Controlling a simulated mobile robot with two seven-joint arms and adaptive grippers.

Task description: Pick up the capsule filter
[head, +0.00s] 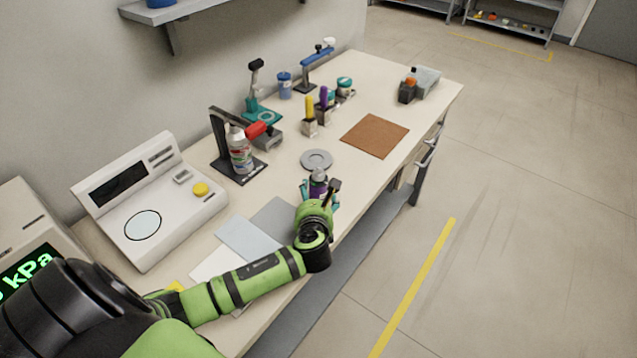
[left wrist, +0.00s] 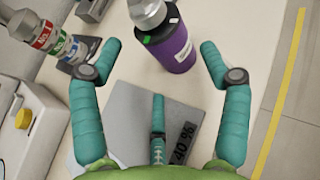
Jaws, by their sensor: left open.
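A dark purple cylinder with a grey metallic top (head: 319,176), which looks like the capsule filter, stands on the light bench near its front edge. In the left wrist view the purple body (left wrist: 174,45) carries small green and white labels. My left gripper (head: 320,192) reaches in low over the bench, its teal fingers open. In the left wrist view two fingers of the gripper (left wrist: 160,48) spread to either side of the cylinder, with a third finger below. No finger visibly grips it. My right gripper is out of view.
A grey round disc (head: 317,159) lies just behind the cylinder. A banded bottle (head: 240,150) stands on a black stand to the left. A white console (head: 150,205) is further left. A brown mat (head: 375,136) lies right of the disc. Grey plates lie under my arm.

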